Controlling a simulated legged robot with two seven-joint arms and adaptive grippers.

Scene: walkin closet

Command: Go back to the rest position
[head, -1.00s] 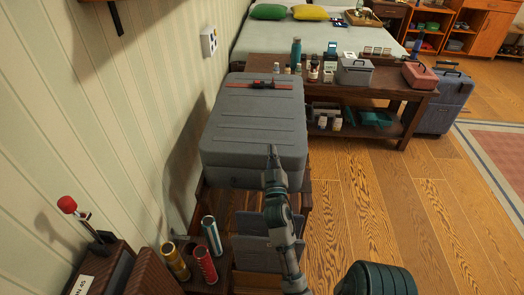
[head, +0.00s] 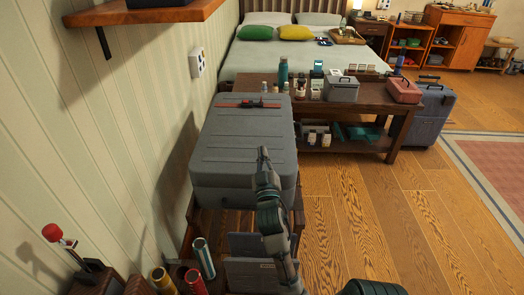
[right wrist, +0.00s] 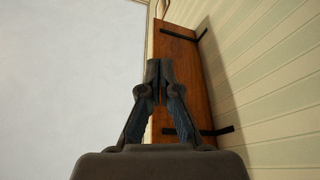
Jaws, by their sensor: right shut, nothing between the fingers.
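My right gripper (head: 264,152) is in front of the grey suitcase (head: 236,168) in the head view. Its fingers are together and hold nothing. In the right wrist view the gripper (right wrist: 159,66) shows shut, with a pale plain surface and a wooden shelf (right wrist: 176,80) with dark brackets beyond it. My left gripper is in neither view.
A red and black item (head: 250,104) lies on the suitcase. A dark bench (head: 380,113) with bottles and boxes stands behind it, before the bed (head: 300,58). Metal cylinders (head: 203,258) stand at lower left. A wall shelf (head: 140,14) juts out at upper left. Wooden floor is open at right.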

